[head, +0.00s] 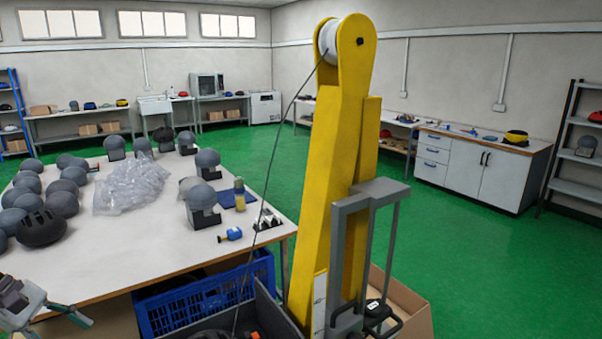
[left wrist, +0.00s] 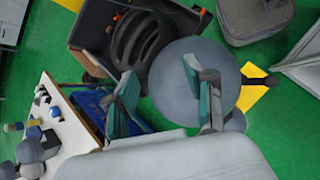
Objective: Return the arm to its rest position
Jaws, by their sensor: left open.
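My left gripper (head: 42,308) is at the lower left corner of the head view, by the front edge of the table. In the left wrist view its two teal-padded fingers (left wrist: 160,76) stand apart with nothing gripped between them. Beyond them are a large grey rounded thing (left wrist: 178,88) and a black vented helmet (left wrist: 143,42) in a dark box (left wrist: 90,20). I cannot tell how far they are from the fingers. The yellow drop tower (head: 335,150) stands right of the table, with a cable over its top pulley (head: 345,38). My right gripper is not in view.
The white table (head: 120,258) holds several grey headforms, a black helmet (head: 41,228), clear plastic bags (head: 130,185) and small bottles. A blue crate (head: 205,303) and a cardboard box (head: 405,300) stand near the tower's foot. Green floor (head: 490,260) is clear at the right.

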